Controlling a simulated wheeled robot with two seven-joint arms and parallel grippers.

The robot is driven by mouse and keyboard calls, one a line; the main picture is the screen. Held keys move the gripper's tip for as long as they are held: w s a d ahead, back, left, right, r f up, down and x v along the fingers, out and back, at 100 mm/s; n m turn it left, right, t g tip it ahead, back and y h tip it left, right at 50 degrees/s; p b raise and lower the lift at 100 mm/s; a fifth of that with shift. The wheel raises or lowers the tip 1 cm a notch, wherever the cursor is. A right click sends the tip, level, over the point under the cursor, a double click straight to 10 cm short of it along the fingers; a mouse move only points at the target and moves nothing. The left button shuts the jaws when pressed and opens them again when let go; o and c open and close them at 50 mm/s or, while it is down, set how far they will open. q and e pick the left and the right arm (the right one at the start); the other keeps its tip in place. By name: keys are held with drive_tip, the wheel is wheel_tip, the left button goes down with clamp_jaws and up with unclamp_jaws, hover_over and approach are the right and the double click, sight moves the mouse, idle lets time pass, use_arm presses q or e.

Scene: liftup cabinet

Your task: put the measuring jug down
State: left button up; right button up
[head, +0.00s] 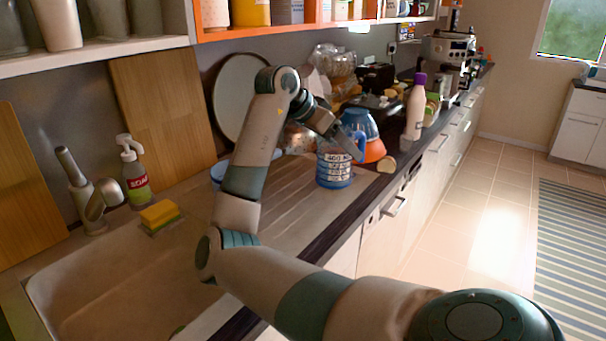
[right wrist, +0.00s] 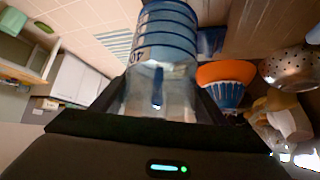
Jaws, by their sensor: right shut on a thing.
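The measuring jug (head: 334,170) is clear with blue bands and printed marks, upright over the ribbed drainboard (head: 290,205) near the counter's front edge. I cannot tell whether its base touches the board. My right gripper (head: 347,146) reaches it from above and behind and is shut on it. In the right wrist view the jug (right wrist: 165,45) sits between the two fingers of the right gripper (right wrist: 160,100). My left gripper is not in view.
Blue and orange bowls (head: 374,151) stand just beyond the jug, with a purple-capped bottle (head: 415,108) further right. The sink (head: 120,285), yellow sponge (head: 159,213) and soap bottle (head: 135,175) are at the left. The near drainboard is clear.

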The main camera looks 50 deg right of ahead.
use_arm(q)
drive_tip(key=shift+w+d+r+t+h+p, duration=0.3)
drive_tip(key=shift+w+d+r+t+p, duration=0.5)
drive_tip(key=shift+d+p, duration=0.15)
use_arm(e)
drive_tip(key=w+a+f, duration=0.1)
drive_tip(key=w+f, duration=0.5)
drive_tip(key=w, duration=0.4)
drive_tip(key=shift+a, duration=0.4)
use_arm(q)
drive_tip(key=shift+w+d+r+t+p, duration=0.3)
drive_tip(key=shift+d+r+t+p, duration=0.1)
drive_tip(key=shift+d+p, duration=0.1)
use_arm(e)
wheel_tip(320, 180, down, 4)
drive_tip(key=shift+f, duration=0.1)
drive_tip(key=o, duration=1.9)
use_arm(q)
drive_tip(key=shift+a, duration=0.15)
